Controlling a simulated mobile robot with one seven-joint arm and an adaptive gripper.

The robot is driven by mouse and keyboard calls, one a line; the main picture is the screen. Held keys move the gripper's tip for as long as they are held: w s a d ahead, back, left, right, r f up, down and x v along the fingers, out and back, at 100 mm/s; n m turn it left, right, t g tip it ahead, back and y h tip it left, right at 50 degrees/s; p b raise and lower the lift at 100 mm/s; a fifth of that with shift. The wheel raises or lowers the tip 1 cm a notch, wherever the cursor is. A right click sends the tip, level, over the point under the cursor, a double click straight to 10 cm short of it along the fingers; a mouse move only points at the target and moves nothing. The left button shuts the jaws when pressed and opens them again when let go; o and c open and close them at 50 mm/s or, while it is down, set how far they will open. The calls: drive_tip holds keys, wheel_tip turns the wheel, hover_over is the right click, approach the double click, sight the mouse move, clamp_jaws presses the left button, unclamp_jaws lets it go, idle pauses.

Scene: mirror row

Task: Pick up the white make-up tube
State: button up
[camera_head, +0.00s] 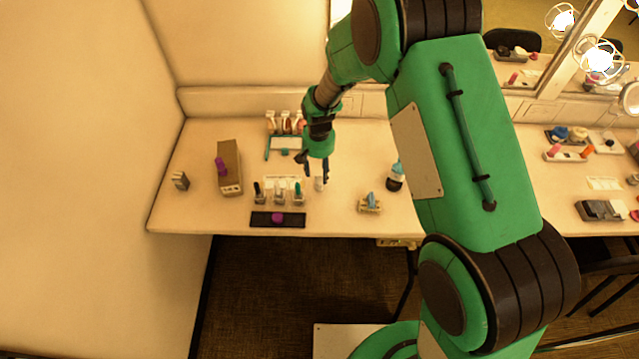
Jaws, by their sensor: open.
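A small white upright item, which looks like the white make-up tube (320,184), stands on the table (340,218) in the head view. My gripper (314,172) points down just above and beside it, with its fingers apart. The right finger comes down close to the tube's top. I cannot tell whether it touches the tube or whether the tube lies between the fingers. Nothing is visibly held.
Several small bottles (279,196) stand just left of the tube, behind a dark tray (262,219) with a purple item. A dark bottle (395,180) and a small holder (370,204) stand to the right. A brown box (229,165) is farther left. The front middle is clear.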

sight(319, 176)
drive_tip(key=shift+f+b, duration=0.5)
drive_tip(key=shift+f, duration=2.1)
clamp_jaws()
